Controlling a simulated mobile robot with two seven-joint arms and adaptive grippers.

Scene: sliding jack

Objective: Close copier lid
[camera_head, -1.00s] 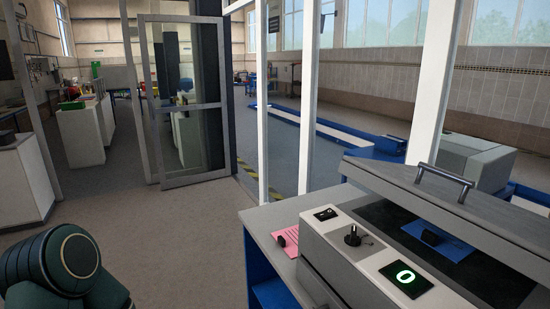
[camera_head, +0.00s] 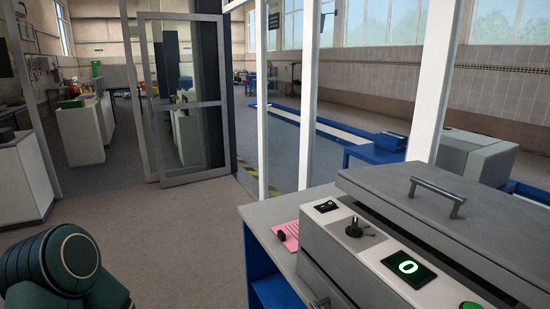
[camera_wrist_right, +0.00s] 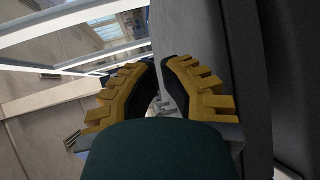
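The copier (camera_head: 375,258) stands at the lower right in the head view. Its grey lid (camera_head: 490,232), with a metal bar handle (camera_head: 437,196), lies low over the top and covers the scanning area. My left gripper is out of view; only a dark green arm link shows at the lower left.
The copier's front panel has a black knob (camera_head: 354,229), a lit display showing 0 (camera_head: 408,267) and a green button (camera_head: 471,307). A pink sheet (camera_head: 290,235) lies on the table (camera_head: 262,214) to its left. Window posts stand behind; open floor lies left.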

